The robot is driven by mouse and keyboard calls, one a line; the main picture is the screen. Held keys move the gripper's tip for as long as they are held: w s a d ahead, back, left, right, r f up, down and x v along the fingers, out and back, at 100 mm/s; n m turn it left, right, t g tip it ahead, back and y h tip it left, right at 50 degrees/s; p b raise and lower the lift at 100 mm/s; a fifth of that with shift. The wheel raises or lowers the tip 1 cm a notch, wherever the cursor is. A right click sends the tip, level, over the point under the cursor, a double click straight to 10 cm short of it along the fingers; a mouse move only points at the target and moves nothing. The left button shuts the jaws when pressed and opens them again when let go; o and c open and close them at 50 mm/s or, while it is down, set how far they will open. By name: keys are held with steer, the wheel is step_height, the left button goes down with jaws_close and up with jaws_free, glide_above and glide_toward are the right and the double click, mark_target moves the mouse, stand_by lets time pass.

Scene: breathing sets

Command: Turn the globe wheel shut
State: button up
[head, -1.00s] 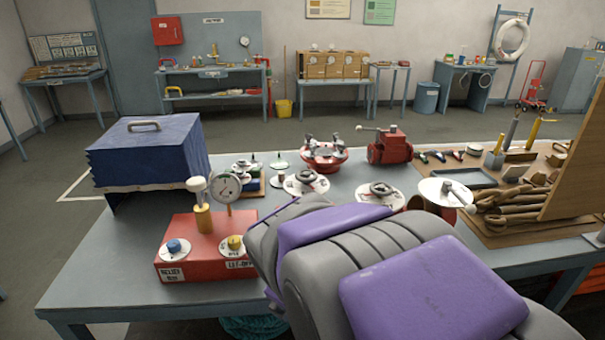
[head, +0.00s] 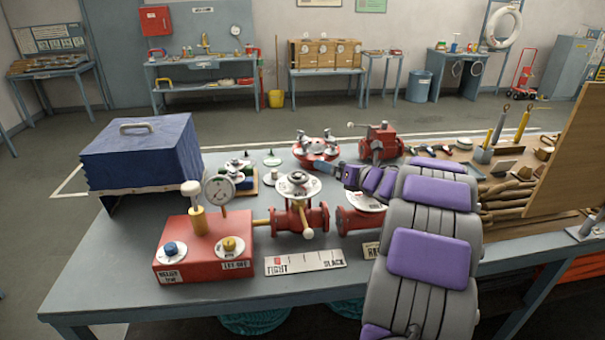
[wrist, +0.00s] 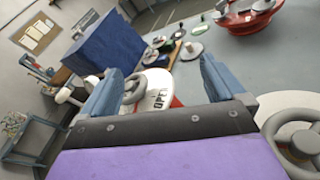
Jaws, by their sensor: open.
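A grey handwheel (head: 298,179) sits on a white dial (head: 290,192) atop a red flanged valve body (head: 296,219) at mid-table. My gripper (head: 322,166) is open and empty, just right of the wheel in the head view. A second red valve (head: 350,219) stands to the right, partly hidden by my arm; a wheel (wrist: 302,147) shows at the right of the wrist view. No label readable here tells which is the globe wheel.
A red box with a gauge (head: 217,190) stands left of the valve. A TIGHT–SLACK strip (head: 305,262) lies in front. A blue covered box (head: 140,155) is at back left; red valves (head: 380,143) stand behind. A brown board (head: 570,155) rises at the right.

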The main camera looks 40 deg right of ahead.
steer(key=s+f+n+y+p, duration=0.1)
steer(key=s+f+n+y, duration=0.3)
steer(key=s+n+y, duration=0.45)
steer(key=h+b, duration=0.1)
steer(key=h, duration=0.1)
glide_toward(303, 176)
steer(key=shift+n+y, duration=0.25)
steer(key=x, duration=1)
steer(key=shift+d+f, duration=0.15)
steer(key=shift+f, duration=0.15)
steer(key=shift+t, duration=0.3)
steer(key=c, duration=1)
